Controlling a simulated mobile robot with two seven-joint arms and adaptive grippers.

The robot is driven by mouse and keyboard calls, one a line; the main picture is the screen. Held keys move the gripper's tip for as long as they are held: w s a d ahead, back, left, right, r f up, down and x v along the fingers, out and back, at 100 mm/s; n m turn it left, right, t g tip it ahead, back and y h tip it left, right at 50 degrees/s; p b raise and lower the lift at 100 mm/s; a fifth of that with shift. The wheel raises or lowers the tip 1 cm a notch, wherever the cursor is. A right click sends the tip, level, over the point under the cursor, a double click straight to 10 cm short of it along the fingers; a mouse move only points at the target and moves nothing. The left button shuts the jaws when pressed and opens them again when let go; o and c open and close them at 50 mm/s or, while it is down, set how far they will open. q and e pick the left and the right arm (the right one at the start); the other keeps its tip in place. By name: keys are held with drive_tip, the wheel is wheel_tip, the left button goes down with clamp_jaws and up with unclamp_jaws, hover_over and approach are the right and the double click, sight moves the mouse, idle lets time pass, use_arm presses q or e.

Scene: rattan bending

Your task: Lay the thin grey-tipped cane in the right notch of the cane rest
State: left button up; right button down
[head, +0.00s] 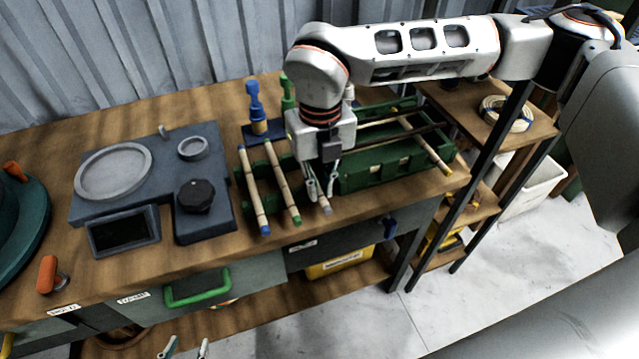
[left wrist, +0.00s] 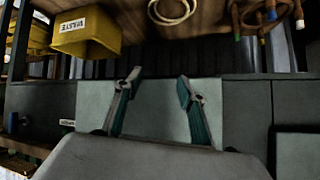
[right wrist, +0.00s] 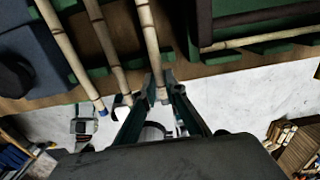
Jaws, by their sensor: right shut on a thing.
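The green cane rest (head: 268,204) stands near the table's front edge. A blue-tipped cane (head: 252,190) lies across its left part and a green-tipped cane (head: 283,184) lies beside it. My right gripper (head: 320,188) is shut on the thin grey-tipped cane (head: 326,208) at the rest's right side. In the right wrist view, this cane (right wrist: 148,40) runs between the fingertips, beside the other two. I cannot tell whether it touches the right notch; the gripper and arm hide part of it. My left gripper (left wrist: 158,88) is open and empty, facing the drawer fronts below the tabletop.
A green crate (head: 385,168) with canes stands close right of my right gripper. A dark blue-grey station (head: 150,180) with a black knob is to the left. Blue and green upright tools (head: 254,100) stand behind the rest. A yellow bin (left wrist: 85,32) is on the lower shelf.

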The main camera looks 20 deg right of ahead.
use_arm(q)
drive_tip(key=shift+s, duration=0.2)
use_arm(e)
drive_tip(key=shift+f, duration=0.1)
drive_tip(key=c, duration=2.1)
unclamp_jaws()
use_arm(q)
drive_tip(key=shift+s+f, duration=0.2)
drive_tip(key=shift+f, duration=0.05)
drive_tip(key=shift+s+d+r+p, duration=0.1)
drive_tip(key=shift+d+r+p, duration=0.1)
drive_tip(key=shift+r+p, duration=0.3)
use_arm(e)
wheel_tip(320, 180, up, 12)
drive_tip(key=shift+r, duration=0.2)
